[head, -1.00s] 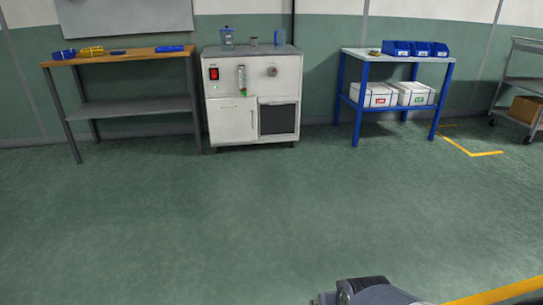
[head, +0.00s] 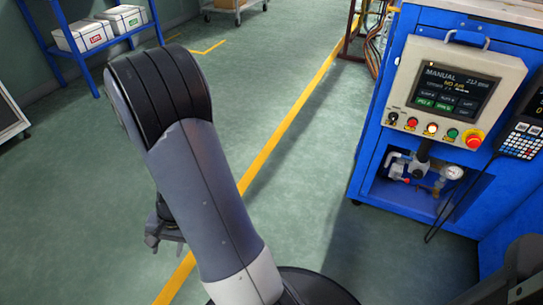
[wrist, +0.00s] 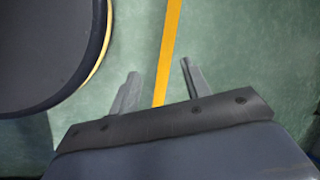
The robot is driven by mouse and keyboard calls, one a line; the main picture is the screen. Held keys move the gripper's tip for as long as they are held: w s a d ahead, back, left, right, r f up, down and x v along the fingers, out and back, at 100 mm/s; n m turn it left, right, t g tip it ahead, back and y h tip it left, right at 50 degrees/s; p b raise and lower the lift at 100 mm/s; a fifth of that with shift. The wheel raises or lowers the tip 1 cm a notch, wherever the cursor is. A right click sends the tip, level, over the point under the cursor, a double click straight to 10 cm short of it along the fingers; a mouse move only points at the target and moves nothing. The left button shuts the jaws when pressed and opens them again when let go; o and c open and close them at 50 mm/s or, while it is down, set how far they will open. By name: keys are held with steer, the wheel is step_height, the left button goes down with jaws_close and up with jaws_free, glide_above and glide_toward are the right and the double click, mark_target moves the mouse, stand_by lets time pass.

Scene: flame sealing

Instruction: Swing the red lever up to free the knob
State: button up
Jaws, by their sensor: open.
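In the head view, a recess low in the blue machine (head: 385,210) at the right holds a small valve assembly (head: 397,166) with a round gauge (head: 454,172). A tiny red part (head: 407,181) shows by the valve; it is too small to tell whether it is the lever or how it lies. I cannot make out the knob clearly. My gripper (head: 163,236) hangs over the floor at the left, partly behind my arm and well apart from the machine. In the wrist view, my gripper (wrist: 160,72) is open and empty above the green floor.
A control panel (head: 455,90) with a screen, coloured buttons and a red emergency knob (head: 474,139) stands above the recess. A handheld pendant (head: 522,135) hangs at the right. A yellow floor line (head: 292,108) crosses open floor.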

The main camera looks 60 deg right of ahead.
steer(key=w+d+f+m+t+y, duration=0.1)
steer(key=w+f+m, duration=0.1)
steer(key=m, duration=0.1)
steer(key=w+d+f+m+t+y, duration=0.1)
steer(key=w+f+m+y, duration=0.1)
steer(key=m, duration=0.1)
steer(key=w+d+f+m+y, duration=0.1)
steer(key=f+m, duration=0.1)
steer(key=m, duration=0.1)
steer(key=shift+w+d+f+t, duration=0.2)
steer(key=shift+w+f+t, duration=0.2)
steer(key=c, duration=0.6)
steer(key=w+d+f+m+t, duration=0.1)
steer(key=d+m, duration=0.1)
steer(key=w+d+f+m+t, duration=0.1)
steer(key=d+f+m+t, duration=0.1)
steer(key=w+d+f+m+t, duration=0.2)
steer(key=m, duration=0.1)
steer(key=shift+d+f, duration=0.2)
steer(key=shift+d, duration=0.15)
jaws_close()
steer(key=s+d+f+m+t+h, duration=0.3)
steer(key=d+f+m+h, duration=0.2)
steer(key=d, duration=0.4)
steer(key=s+d+f+m+t+h, duration=0.3)
steer(key=d+f+m+h, duration=0.3)
steer(key=d+m, duration=0.3)
steer(key=shift+f+t, duration=0.3)
steer(key=shift+f, duration=0.55)
